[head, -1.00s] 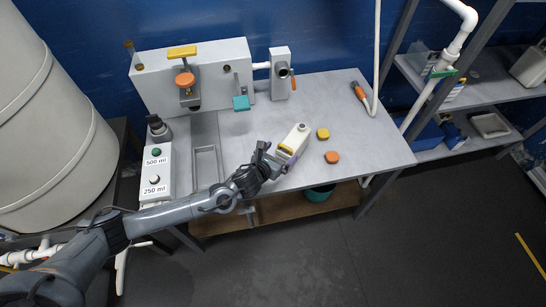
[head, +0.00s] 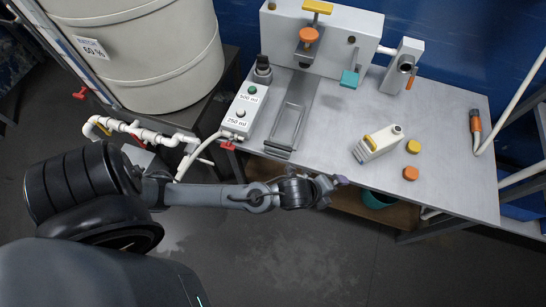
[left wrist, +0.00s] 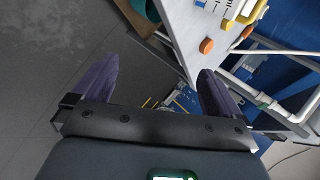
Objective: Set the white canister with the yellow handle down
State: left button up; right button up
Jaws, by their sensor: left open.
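The orange cap (left wrist: 206,46) also shows there. My right gripper is not in view.
A control box (head: 243,108) with 500 ml and 250 ml buttons stands at the bench's left, beside a recessed tray (head: 286,127). A white dispenser (head: 345,33) stands behind. An orange-handled tool (head: 475,123) is at the right.

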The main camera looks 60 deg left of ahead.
pick_arm(q)
jog(key=s+a+n+g, duration=0.2)
jog(key=s+a+n, duration=0.1)
jog(key=s+n, duration=0.5)
jog(key=s+a+r+n+g, duration=0.1)
jog(key=s+a+n+g, duration=0.1)
jog(key=s+n, duration=0.6)
jog(key=shift+a+n+g+y, duration=0.3)
jog(key=shift+a+g+y, duration=0.1)
jog(key=shift+g, duration=0.1)
